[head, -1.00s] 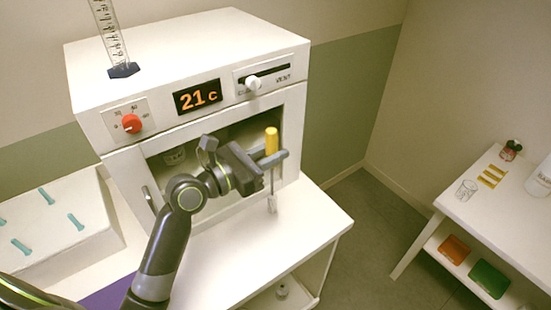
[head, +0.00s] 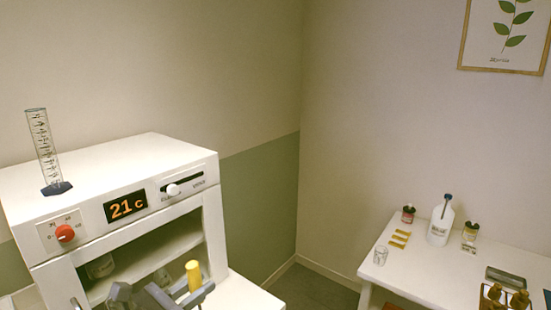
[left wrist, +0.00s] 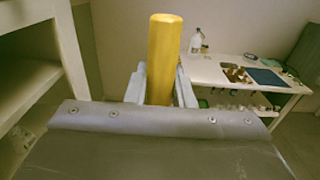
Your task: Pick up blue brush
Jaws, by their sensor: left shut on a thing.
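My left gripper (head: 186,292) is at the bottom of the head view, in front of the oven's opening. It is shut on an upright yellow handle (head: 193,274). In the left wrist view the handle (left wrist: 163,58) stands between the two pale fingers of the gripper (left wrist: 160,92); its lower part is hidden. I cannot make out a blue brush for certain. A thin dark-blue thing (head: 447,198) sticks up from the mouth of a white bottle (head: 439,226) on the right table. My right gripper is not in view.
The white oven (head: 110,180) reads 21 c and carries a measuring cylinder (head: 43,145). The right table (head: 410,278) holds a glass (head: 380,255), yellow strips (head: 400,239), small jars and brown bottles (head: 518,300). Floor shows between the oven stand and table.

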